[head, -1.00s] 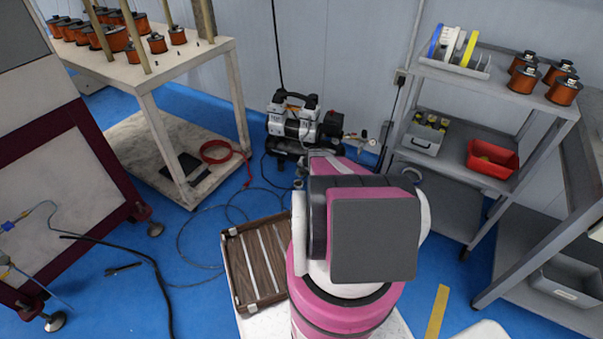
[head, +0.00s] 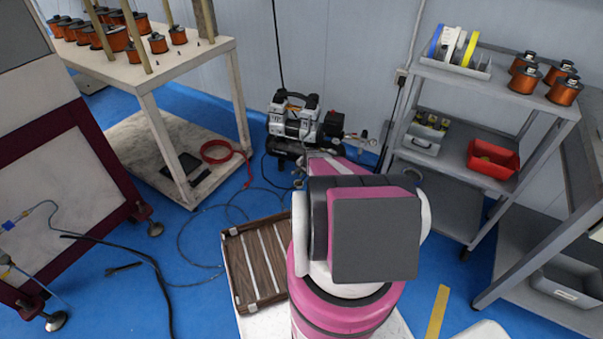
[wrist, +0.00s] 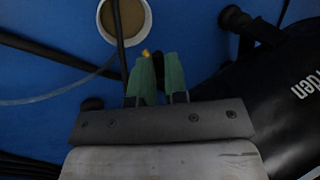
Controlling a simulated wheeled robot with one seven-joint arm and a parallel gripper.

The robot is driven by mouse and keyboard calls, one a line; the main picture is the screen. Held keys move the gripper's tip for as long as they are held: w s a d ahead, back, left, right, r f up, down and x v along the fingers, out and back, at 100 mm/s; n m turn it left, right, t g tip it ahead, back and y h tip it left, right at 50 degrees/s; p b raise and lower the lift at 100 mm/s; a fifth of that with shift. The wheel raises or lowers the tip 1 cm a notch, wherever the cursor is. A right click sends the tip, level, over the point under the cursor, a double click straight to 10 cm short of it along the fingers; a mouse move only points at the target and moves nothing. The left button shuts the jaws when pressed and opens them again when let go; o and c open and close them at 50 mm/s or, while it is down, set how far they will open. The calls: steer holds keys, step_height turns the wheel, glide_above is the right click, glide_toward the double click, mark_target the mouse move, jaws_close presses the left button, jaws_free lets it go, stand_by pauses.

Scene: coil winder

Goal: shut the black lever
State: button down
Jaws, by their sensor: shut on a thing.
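My gripper (wrist: 157,72) shows in the wrist view with its two green fingers close together. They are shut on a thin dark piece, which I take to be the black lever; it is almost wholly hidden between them. A small yellow brass-coloured bit (wrist: 146,53) shows at the fingertips. The black tank of the compressor (wrist: 290,115) lies right beside the gripper, with pale lettering. In the head view the compressor (head: 293,125) stands on the floor by the wall, with small fittings (head: 365,141) at its right. My arm hides the gripper there.
A round white-rimmed cup (wrist: 124,20) lies beyond the fingertips, and dark hoses run at the left. In the head view, a brown slatted crate (head: 232,262), a bench (head: 190,62) and a grey shelf cart (head: 470,78) stand around my arm.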

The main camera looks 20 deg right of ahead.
steer(key=m, duration=0.1)
steer(key=m+h, duration=0.1)
steer(key=m, duration=0.1)
steer(key=shift+w+a+m+t, duration=0.3)
steer(key=shift+w+a+t, duration=0.05)
steer(key=shift+a+t, duration=0.05)
steer(key=shift+w+a+m+h, duration=0.1)
steer(key=shift+w+m+h, duration=0.5)
steer(key=shift+m, duration=1.1)
steer(key=shift+w+m+h, duration=0.35)
steer(key=shift+m+h, duration=0.45)
steer(key=shift+m, duration=0.9)
steer(key=shift+w+a+m+h, duration=0.1)
steer(key=shift+w+m+h, duration=0.5)
steer(key=shift+m, duration=1.1)
steer(key=shift+s+g, duration=0.15)
steer(key=shift+g, duration=0.15)
steer(key=c, duration=1.1)
jaws_free()
steer(key=shift+c, duration=0.2)
steer(key=shift+r, duration=0.1)
steer(key=v, duration=1)
steer(key=shift+a+r, duration=0.2)
steer(key=shift+r, duration=0.05)
